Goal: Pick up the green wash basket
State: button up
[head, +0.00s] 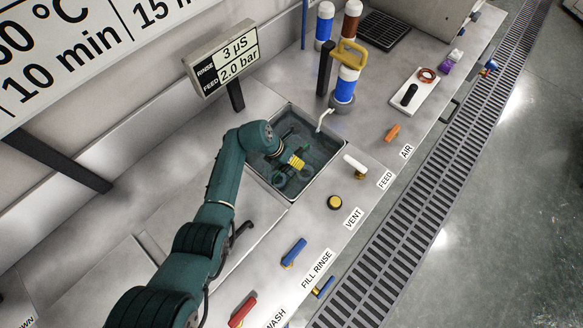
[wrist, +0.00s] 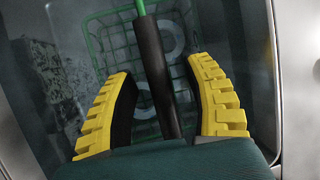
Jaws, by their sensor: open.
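The green wash basket (wrist: 97,47) is a green wire frame in the wrist view, down in the sunken basin, with pale ring-shaped parts inside. Its upright green handle carries a thick black grip (wrist: 153,62). My gripper (wrist: 161,72) is open. Its two yellow-padded fingers stand to the left and right of the black grip, with a visible gap on each side. In the head view my gripper (head: 295,163) reaches down into the basin and hides much of the basket.
The basin (head: 262,193) has a raised metal rim close around my gripper. A white spout (head: 325,119) hangs at its back right corner. A white-handled FEED valve (head: 355,166) and a yellow VENT button (head: 335,202) stand to the right. A display (head: 222,60) stands behind.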

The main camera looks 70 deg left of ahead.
jog(key=shift+f, duration=0.15)
grip_shut()
jog(key=shift+a, duration=0.1)
dwell(0.4)
jog(key=shift+r, duration=0.2)
